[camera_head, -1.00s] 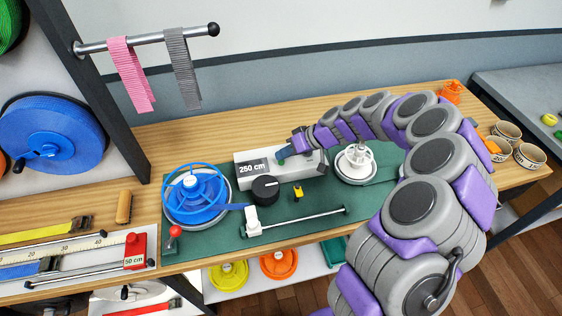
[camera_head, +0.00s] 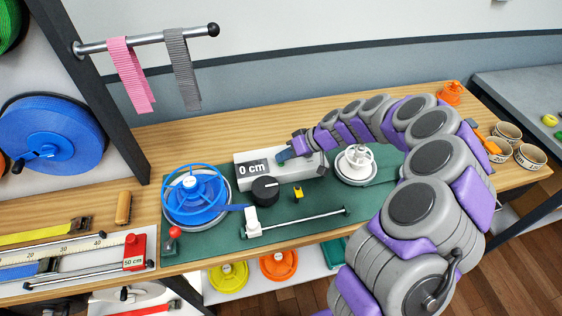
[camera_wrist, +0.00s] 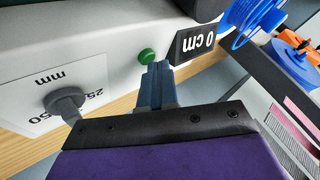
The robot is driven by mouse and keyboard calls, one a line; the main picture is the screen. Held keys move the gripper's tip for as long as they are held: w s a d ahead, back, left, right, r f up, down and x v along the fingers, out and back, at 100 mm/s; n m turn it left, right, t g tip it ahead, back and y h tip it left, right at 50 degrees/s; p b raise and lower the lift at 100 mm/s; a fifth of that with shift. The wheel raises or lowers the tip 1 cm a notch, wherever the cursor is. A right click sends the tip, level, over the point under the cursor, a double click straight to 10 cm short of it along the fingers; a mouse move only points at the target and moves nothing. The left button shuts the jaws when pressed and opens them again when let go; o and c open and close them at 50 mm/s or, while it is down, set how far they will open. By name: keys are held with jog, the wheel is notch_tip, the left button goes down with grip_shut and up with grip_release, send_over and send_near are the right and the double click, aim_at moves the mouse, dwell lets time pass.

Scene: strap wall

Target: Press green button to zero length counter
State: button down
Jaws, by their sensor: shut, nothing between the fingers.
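The length counter (camera_head: 285,168) is a pale grey box on the green mat, and its dark display (camera_head: 255,169) reads "0 cm". The display also shows upside down in the wrist view (camera_wrist: 200,40). The green button (camera_wrist: 147,56) is on the counter's face beside the display. My gripper (camera_wrist: 158,75) is shut and empty, its blue-grey fingertips just beside and below the button in the wrist view. I cannot tell whether they touch it. In the head view my gripper (camera_head: 282,156) is over the counter and hides the button.
A blue reel (camera_head: 196,192) stands left of the counter and a white reel (camera_head: 356,165) right of it. A black knob (camera_head: 265,189) and a yellow part (camera_head: 298,192) are in front. A grey knob (camera_wrist: 65,103) sticks out near the gripper.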

aim_at(284, 164)
dwell(0.6)
jog(key=shift+r, duration=0.8)
jog(key=shift+r, duration=0.1)
notch_tip(284, 164, up, 5)
jog(key=shift+f+p, duration=0.1)
jog(key=shift+p, duration=0.7)
